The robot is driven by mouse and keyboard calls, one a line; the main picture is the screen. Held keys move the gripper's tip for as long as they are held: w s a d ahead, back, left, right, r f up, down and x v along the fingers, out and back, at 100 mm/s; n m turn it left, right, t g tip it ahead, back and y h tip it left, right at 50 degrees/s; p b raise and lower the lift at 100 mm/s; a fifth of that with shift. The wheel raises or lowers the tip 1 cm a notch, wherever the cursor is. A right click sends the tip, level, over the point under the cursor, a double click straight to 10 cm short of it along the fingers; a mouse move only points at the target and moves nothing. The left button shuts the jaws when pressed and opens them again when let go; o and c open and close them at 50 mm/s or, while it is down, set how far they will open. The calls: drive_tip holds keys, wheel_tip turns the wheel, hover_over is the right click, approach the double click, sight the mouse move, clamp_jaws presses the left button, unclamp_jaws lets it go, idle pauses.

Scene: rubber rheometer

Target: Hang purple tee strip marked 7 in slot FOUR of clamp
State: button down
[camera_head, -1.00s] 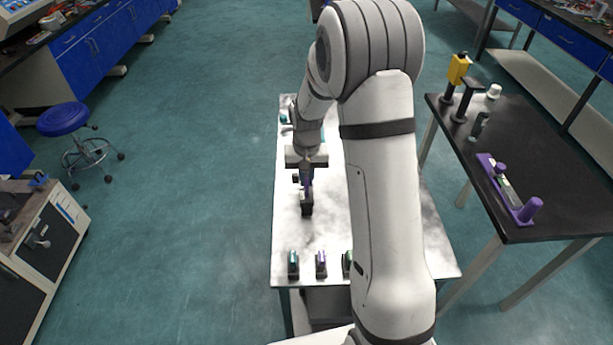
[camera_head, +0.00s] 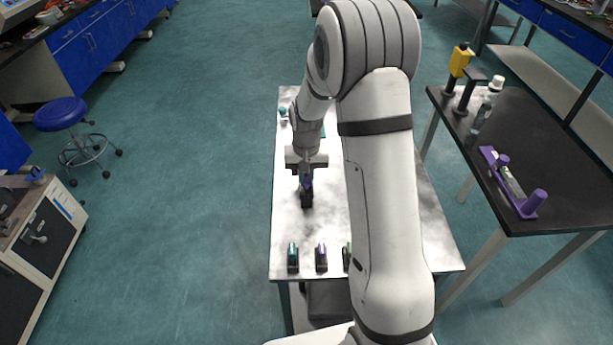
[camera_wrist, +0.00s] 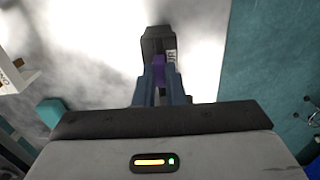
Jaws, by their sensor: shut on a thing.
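My gripper (camera_head: 306,184) is over the white table and shut on the purple strip (camera_wrist: 158,72), which shows between its blue-grey fingers in the wrist view. A black clamp block (camera_wrist: 158,42) with a partly visible white label ending in "UR" is just beyond the fingertips. In the head view the dark clamp (camera_head: 306,200) is directly below the gripper. The strip's lower part and its mark are hidden. I cannot tell whether the strip is inside the slot or only above it.
Small dark holders with a teal piece (camera_head: 293,257), a purple piece (camera_head: 321,257) and a green piece (camera_head: 347,258) line the table's near edge. A black table (camera_head: 560,190) at right holds a bottle (camera_head: 486,110) and a purple fixture (camera_head: 535,203). My arm hides the table's right side.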

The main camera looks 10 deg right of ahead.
drive_tip(key=shift+f, duration=0.1)
drive_tip(key=c, duration=1.4)
unclamp_jaws()
drive_tip(key=shift+c, duration=0.2)
drive_tip(key=shift+r+p, duration=1.9)
drive_tip(key=shift+r, duration=1.15)
drive_tip(key=s+r+n+t, duration=0.1)
drive_tip(key=s+r+t, duration=0.1)
drive_tip(key=s+r, duration=1.1)
drive_tip(key=s+r+n+t, duration=0.1)
drive_tip(key=s+r, duration=0.4)
drive_tip(key=s, duration=0.7)
drive_tip(key=shift+s+d, duration=0.2)
drive_tip(key=shift+d, duration=0.2)
